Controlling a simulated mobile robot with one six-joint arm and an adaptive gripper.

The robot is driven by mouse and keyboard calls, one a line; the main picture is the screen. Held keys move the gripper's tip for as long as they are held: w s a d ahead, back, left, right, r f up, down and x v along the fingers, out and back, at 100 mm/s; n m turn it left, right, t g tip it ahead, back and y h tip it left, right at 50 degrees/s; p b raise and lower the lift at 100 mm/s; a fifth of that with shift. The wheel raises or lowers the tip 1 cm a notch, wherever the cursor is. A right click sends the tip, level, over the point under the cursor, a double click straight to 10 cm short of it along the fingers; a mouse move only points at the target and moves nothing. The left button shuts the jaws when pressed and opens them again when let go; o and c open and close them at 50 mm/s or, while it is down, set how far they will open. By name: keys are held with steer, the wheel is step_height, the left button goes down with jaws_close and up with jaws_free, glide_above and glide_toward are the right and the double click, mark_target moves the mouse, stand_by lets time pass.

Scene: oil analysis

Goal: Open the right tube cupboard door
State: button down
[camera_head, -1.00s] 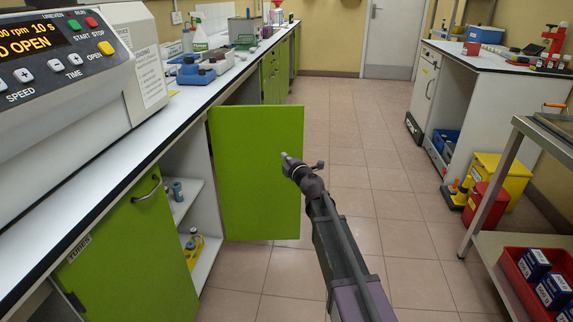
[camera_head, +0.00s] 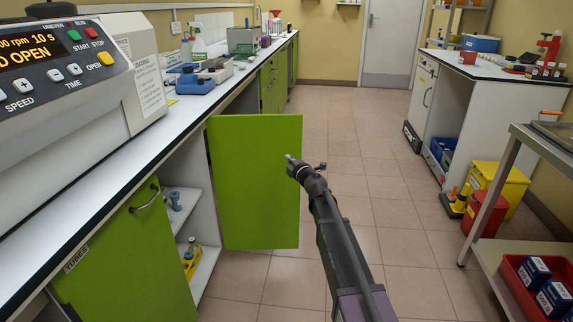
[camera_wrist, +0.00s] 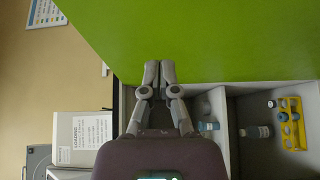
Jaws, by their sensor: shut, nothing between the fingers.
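The right tube cupboard door (camera_head: 254,180) is a green panel standing wide open, swung out from the counter front. In the wrist view the green door (camera_wrist: 200,35) fills the top. My gripper (camera_head: 289,158) is shut and empty, in front of the door's face near its free edge in the head view. In the wrist view the closed fingertips (camera_wrist: 159,70) overlap the door's lower edge; I cannot tell whether they touch it. The left green door (camera_head: 130,255), by the "TUBES" label, is closed and has a dark handle (camera_head: 145,198).
Shelves (camera_head: 181,212) inside the open cupboard hold a few small items, including a yellow rack (camera_head: 190,262). A centrifuge (camera_head: 75,100) stands on the white counter. A metal trolley (camera_head: 510,250) with a red tray is at right. The tiled aisle (camera_head: 345,130) ahead is clear.

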mark_target(293, 153)
steer(key=w, duration=0.3)
steer(key=w+d, duration=0.1)
steer(key=w, duration=0.2)
steer(key=shift+d, duration=0.1)
steer(key=shift+s, duration=0.2)
steer(key=w+d+v, duration=0.1)
steer(key=d+v, duration=0.1)
steer(key=v, duration=1)
steer(key=shift+s+d, duration=0.15)
steer(key=shift+s, duration=0.15)
